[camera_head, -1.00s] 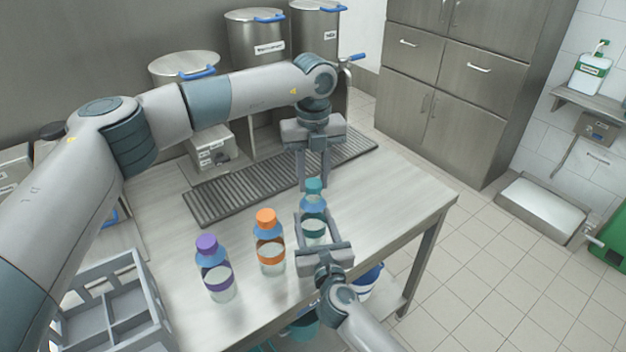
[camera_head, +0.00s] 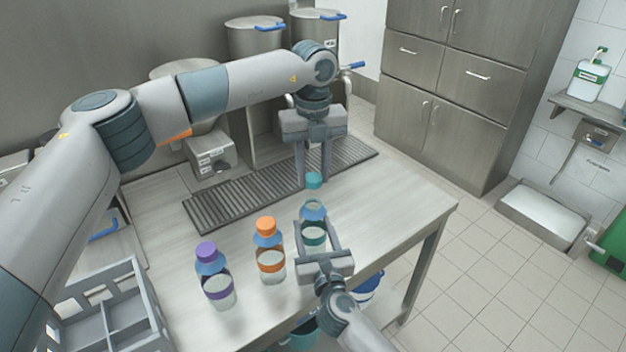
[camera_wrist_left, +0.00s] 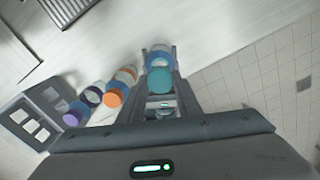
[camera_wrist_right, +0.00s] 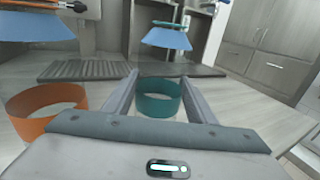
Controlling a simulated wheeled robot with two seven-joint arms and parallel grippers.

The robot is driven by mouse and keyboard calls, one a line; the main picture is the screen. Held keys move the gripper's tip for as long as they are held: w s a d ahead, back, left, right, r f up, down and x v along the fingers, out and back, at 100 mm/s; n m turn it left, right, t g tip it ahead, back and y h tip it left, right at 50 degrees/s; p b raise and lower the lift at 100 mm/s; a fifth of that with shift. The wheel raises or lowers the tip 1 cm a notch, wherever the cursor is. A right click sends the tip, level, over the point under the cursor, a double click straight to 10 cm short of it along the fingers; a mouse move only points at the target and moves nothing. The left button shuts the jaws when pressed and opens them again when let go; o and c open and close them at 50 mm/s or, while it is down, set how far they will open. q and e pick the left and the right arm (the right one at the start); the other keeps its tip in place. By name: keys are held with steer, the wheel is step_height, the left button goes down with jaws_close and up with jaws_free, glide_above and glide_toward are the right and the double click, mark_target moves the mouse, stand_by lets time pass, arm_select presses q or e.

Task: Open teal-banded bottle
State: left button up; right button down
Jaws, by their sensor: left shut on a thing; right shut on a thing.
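The teal-banded bottle (camera_head: 313,236) stands upright on the table with its neck uncovered. My right gripper (camera_head: 316,236) is shut around its body; in the right wrist view the teal band (camera_wrist_right: 158,98) sits between the fingers. The teal cap (camera_head: 313,180) is off the bottle, a little above its mouth. My left gripper (camera_head: 314,178) points down and is shut on the cap. In the left wrist view the cap (camera_wrist_left: 161,81) is at the fingertips, with the bottle below it.
An orange-capped bottle (camera_head: 270,253) and a purple-capped bottle (camera_head: 215,279) stand to the left. A grey crate (camera_head: 140,284) is at the lower left. A slotted drain grate (camera_head: 240,197) lies behind. The table's right side is clear.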

arm_select(q)
steer(key=shift+r, duration=0.35)
arm_select(e)
steer(key=c, duration=0.7)
jaws_free()
steer(key=shift+s, duration=0.15)
arm_select(q)
steer(key=shift+f+b, duration=0.85)
steer(key=shift+f, duration=0.05)
arm_select(e)
steer(key=v, duration=1.1)
steer(key=shift+s+d, duration=0.1)
steer(key=shift+s, duration=0.25)
